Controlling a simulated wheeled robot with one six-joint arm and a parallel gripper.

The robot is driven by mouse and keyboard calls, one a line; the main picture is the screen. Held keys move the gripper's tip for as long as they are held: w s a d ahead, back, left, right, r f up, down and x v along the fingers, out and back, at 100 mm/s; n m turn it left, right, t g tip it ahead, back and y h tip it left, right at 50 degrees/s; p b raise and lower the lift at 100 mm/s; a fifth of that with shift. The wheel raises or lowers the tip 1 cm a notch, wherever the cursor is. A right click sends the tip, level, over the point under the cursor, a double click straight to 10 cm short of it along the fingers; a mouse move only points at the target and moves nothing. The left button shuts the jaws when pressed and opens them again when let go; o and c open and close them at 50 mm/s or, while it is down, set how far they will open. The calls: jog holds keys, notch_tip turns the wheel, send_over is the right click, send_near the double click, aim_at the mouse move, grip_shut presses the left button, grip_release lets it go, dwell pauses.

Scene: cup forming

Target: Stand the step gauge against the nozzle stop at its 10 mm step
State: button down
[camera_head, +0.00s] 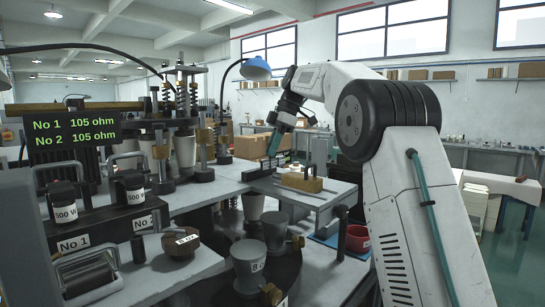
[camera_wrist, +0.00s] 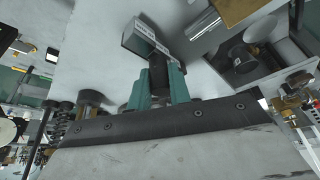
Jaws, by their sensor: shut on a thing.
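My gripper (camera_head: 273,146) is low over the pale worktop, its teal fingers pointing down. In the wrist view, the fingers (camera_wrist: 159,78) are shut on a dark grip part of what looks like the step gauge (camera_wrist: 143,38). The gauge is a grey metal piece with small markings on its side. A brass block (camera_head: 302,183) with a pale metal rod across it stands just right of my gripper; it may be the nozzle stop. The block also shows in the wrist view (camera_wrist: 236,10), with a rod end beside it.
A spring-loaded press (camera_head: 185,100) stands behind and left. Grey cups (camera_head: 248,262) sit on a dark round table below the worktop. A red bowl (camera_head: 358,238) lies at the right.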

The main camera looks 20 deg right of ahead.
aim_at(271, 162)
jog(key=shift+f, duration=1.25)
jog(key=c, duration=1.3)
grip_release()
jog(key=shift+f, duration=0.15)
